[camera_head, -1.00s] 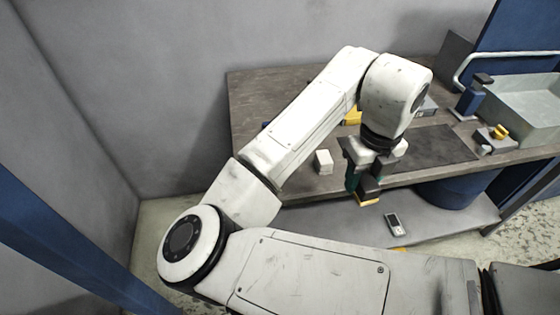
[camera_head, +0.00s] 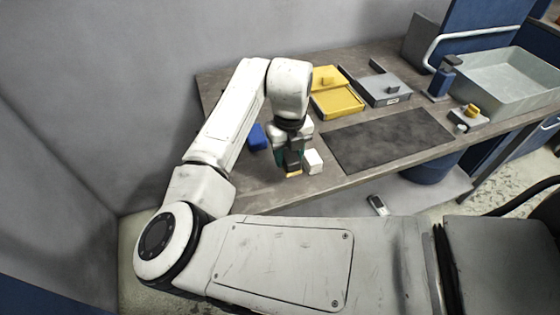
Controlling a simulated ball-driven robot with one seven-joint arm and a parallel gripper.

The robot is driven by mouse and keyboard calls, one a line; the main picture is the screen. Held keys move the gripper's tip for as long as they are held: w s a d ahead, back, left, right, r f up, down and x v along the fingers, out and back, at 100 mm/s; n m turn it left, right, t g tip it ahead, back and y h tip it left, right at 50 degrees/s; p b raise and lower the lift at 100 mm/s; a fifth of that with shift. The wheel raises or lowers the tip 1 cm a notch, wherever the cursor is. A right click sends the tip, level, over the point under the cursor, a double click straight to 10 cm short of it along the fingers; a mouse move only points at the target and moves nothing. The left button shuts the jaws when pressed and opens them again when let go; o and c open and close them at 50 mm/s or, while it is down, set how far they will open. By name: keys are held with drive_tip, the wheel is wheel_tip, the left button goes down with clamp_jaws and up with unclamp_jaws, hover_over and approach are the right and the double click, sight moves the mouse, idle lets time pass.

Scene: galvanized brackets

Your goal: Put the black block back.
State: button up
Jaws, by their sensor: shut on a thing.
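My gripper (camera_head: 289,163) is over the left part of the workbench, just left of a small white block (camera_head: 312,161). It is shut on a dark piece, which looks like the black block (camera_head: 293,160); the fingers hide much of it. Yellow shows at the lower end of the grip. I cannot tell whether the held block touches the bench top. A yellow tray (camera_head: 338,103) and a grey tray (camera_head: 385,92), each with a block of its own colour, stand behind to the right.
A blue block (camera_head: 257,136) lies left of my gripper. A dark mat (camera_head: 388,138) is bare at the bench's middle. A blue dispenser (camera_head: 440,82), a box with a yellow knob (camera_head: 468,117) and a grey basin (camera_head: 510,83) stand right. A handheld device (camera_head: 378,205) lies on the shelf below.

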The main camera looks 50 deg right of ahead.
sight(280, 173)
drive_tip(key=w+f, duration=0.2)
drive_tip(key=f, duration=0.1)
drive_tip(key=shift+w+d+f, duration=0.2)
drive_tip(key=shift+w+f, duration=0.05)
drive_tip(key=shift+w, duration=0.15)
drive_tip(key=shift+f+p, duration=0.3)
drive_tip(key=shift+f, duration=1.15)
drive_tip(key=shift+f, duration=0.2)
drive_tip(key=o, duration=1)
drive_tip(key=shift+r, duration=0.1)
wheel_tip(280, 173, up, 12)
drive_tip(key=shift+s+r+b, duration=0.1)
drive_tip(key=shift+r+b, duration=0.05)
drive_tip(key=shift+b, duration=0.4)
